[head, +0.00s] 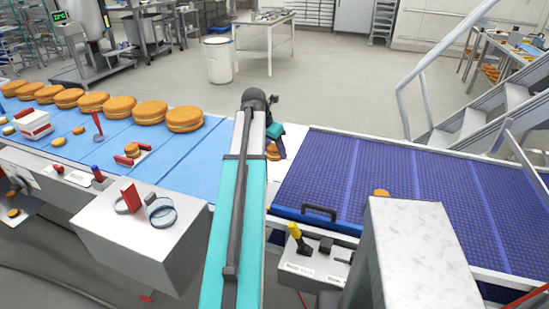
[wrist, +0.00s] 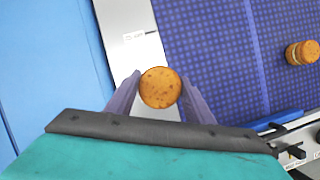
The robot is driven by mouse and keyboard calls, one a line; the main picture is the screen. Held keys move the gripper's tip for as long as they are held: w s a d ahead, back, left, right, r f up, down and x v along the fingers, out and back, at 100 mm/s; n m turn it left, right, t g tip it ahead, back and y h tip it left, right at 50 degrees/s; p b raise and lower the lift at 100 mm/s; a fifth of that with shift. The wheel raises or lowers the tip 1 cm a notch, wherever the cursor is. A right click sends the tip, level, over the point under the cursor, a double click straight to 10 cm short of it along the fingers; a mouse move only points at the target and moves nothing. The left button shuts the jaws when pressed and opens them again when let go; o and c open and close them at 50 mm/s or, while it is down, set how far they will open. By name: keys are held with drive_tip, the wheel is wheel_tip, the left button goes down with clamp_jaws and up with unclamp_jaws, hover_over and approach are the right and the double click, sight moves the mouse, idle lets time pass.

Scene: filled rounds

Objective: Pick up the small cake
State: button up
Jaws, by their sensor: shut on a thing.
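My gripper (wrist: 160,98) is shut on a small cake (wrist: 160,86), a round golden-brown filled one, with a finger on each side of it. In the head view the held cake (head: 272,152) shows partly behind my arm, at the seam between the two belts. In the wrist view it appears over the pale metal strip (wrist: 128,35); I cannot tell how high. Another small cake (head: 381,193) sits on the dark blue mesh belt (head: 330,170), and shows at the right of the wrist view (wrist: 302,53).
Large filled cakes (head: 150,112) line the far side of the light blue belt (head: 185,165), with several small cakes (head: 78,131) nearer. A grey box (head: 140,235) with a red part and rings stands at the front. Much of the mesh belt is clear.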

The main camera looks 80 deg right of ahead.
drive_tip(key=shift+r, duration=0.3)
idle(0.5)
